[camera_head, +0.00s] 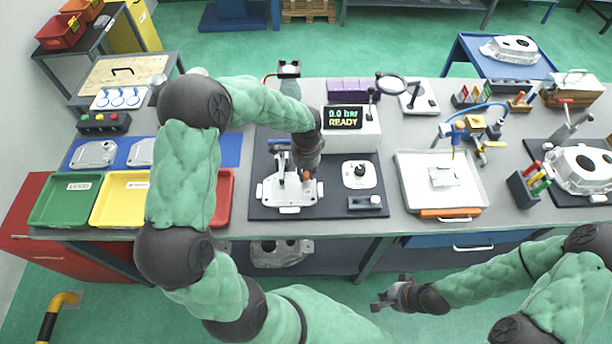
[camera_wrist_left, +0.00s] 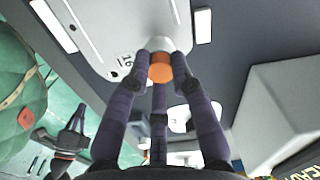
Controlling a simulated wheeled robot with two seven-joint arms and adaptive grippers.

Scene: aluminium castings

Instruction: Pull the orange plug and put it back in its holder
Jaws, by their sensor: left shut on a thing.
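The orange plug (camera_head: 306,176) sits at the right side of the white casting (camera_head: 290,193), which lies on a dark mat (camera_head: 335,208). In the left wrist view the orange plug (camera_wrist_left: 160,68) is between the fingertips, at a pale round boss of the casting (camera_wrist_left: 115,25). My left gripper (camera_head: 307,170) points down and is shut on the plug; it also shows in the left wrist view (camera_wrist_left: 163,78). I cannot tell whether the plug is still seated. A small grey block (camera_head: 365,202) lies right of the casting; I cannot tell whether it is the holder. My right gripper (camera_head: 382,300) hangs empty before the bench.
A box with a READY display (camera_head: 352,128) stands behind the mat. A white plate with a black knob (camera_head: 359,173) lies on the mat. A white tray (camera_head: 472,193) is to the right; a red bin (camera_head: 224,205) is to the left. A clamp-like fixture stands at the casting.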

